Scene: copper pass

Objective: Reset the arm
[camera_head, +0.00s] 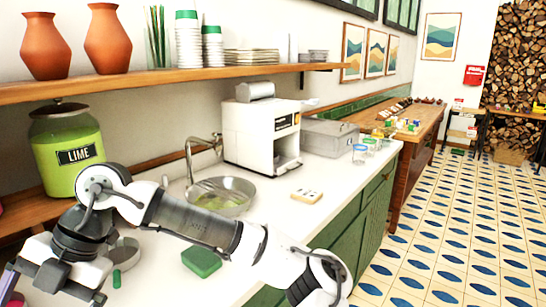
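My white and grey arm crosses the lower part of the head view, from the bottom right to a bent joint in front of the green jar. From there it drops to my gripper (52,284) at the lower left, low over the counter's front left. The fingers are cut off or too unclear at the picture's edge to tell open from shut. I see nothing held.
A shelf (190,77) hangs above. The tiled floor (455,225) at right is clear.

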